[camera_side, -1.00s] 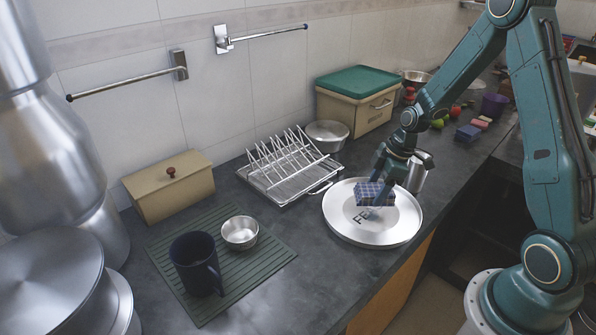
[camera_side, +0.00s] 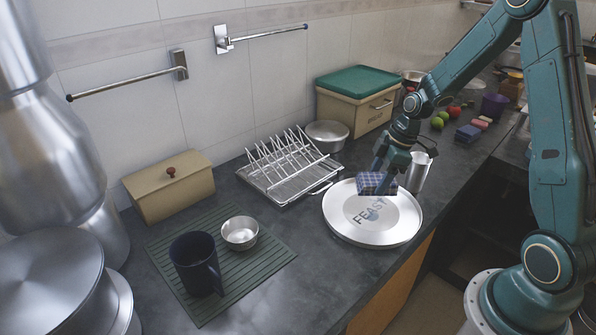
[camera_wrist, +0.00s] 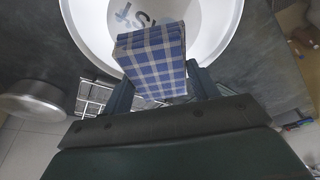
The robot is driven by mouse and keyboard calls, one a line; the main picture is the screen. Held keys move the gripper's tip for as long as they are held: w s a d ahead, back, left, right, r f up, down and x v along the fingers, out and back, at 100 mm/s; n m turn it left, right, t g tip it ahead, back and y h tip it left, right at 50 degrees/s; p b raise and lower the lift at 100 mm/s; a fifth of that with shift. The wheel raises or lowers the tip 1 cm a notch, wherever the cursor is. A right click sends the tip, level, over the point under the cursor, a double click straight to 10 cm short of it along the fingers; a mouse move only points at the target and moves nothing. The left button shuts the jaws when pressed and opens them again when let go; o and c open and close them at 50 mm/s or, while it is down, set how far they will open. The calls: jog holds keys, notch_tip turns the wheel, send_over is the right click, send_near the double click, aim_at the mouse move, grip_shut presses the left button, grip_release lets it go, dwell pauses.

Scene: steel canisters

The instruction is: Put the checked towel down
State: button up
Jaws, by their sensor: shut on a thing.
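The checked towel (camera_side: 372,184) is a folded blue and white block. It also shows in the wrist view (camera_wrist: 152,60), between the two fingers. My gripper (camera_side: 386,182) is shut on the towel, and in the wrist view its fingers (camera_wrist: 160,80) press on both sides of it. The towel is held over a round pale metal tray (camera_side: 350,222) with the letters FEAST on it. A gap seems to show between the towel and the tray, with a faint shadow or reflection below.
A steel pitcher (camera_side: 418,172) stands close behind my gripper. A wire rack (camera_side: 290,165) is left of the tray, with a steel bowl (camera_side: 327,136) behind it. A green mat (camera_side: 260,266) holds a dark mug (camera_side: 197,264) and a small bowl (camera_side: 240,233).

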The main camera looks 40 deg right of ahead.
jog(key=w+a+r+n, duration=0.2)
jog(key=w+a+r, duration=0.1)
jog(key=a, duration=0.6)
notch_tip(320, 180, up, 8)
jog(key=n+g+y, duration=0.1)
jog(key=n+g, duration=0.1)
jog(key=n, duration=0.5)
send_over(279, 315)
jog(key=d, duration=0.1)
notch_tip(279, 315, down, 16)
jog(key=shift+d+r, duration=0.1)
jog(key=shift+f, duration=1.95)
jog(key=shift+f, duration=0.15)
